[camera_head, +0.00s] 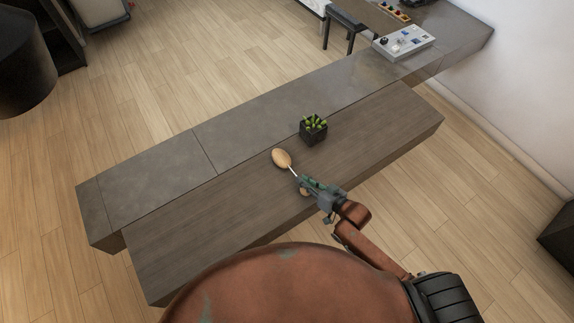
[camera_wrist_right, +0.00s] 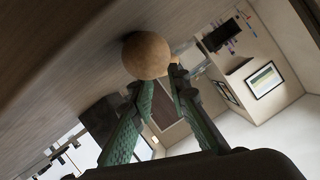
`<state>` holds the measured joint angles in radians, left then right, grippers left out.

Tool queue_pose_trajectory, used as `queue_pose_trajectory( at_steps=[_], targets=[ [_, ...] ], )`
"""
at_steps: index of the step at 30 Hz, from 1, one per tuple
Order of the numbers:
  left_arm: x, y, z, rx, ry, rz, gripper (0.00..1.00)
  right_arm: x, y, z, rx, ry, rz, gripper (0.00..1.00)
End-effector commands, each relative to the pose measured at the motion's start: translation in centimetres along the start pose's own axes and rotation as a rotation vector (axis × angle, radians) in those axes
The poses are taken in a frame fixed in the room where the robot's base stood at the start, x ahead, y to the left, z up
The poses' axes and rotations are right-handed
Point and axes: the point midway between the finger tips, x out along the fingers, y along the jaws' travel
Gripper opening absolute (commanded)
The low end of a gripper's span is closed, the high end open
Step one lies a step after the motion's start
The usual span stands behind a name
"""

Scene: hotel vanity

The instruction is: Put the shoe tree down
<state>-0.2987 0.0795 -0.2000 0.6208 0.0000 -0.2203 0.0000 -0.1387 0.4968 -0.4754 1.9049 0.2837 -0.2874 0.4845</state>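The shoe tree (camera_head: 282,158) has a pale wooden egg-shaped end and a thin metal rod that runs back to my right gripper (camera_head: 308,187). In the right wrist view its rounded wooden end (camera_wrist_right: 146,55) is just beyond the green fingertips (camera_wrist_right: 163,84). My right gripper appears shut on the shoe tree, over the brown wooden table (camera_head: 210,220). The exact grip point is partly hidden by the fingers. I cannot tell whether the wooden end touches the tabletop. My left gripper is not in view.
A dark square pot with a green plant (camera_head: 313,128) stands close beyond the shoe tree. A grey stone counter (camera_head: 155,180) runs along the far side. A white panel-like box (camera_head: 404,42) sits at the back right. The table's left part is clear.

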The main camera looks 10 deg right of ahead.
Motion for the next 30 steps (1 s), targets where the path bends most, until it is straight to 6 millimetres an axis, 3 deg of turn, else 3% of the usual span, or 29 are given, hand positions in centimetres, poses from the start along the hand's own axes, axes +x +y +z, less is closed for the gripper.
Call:
queue_pose_trajectory(
  at_steps=[15,23,30],
  targets=[
    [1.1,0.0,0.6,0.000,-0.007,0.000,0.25,6.2,0.3,-0.1,0.001,0.000,-0.001,0.16],
    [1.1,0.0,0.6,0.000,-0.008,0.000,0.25,6.4,0.3,-0.2,0.001,0.000,0.001,0.16],
    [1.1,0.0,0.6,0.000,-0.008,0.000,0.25,6.4,0.4,-0.2,0.001,0.001,0.001,0.00]
  ],
)
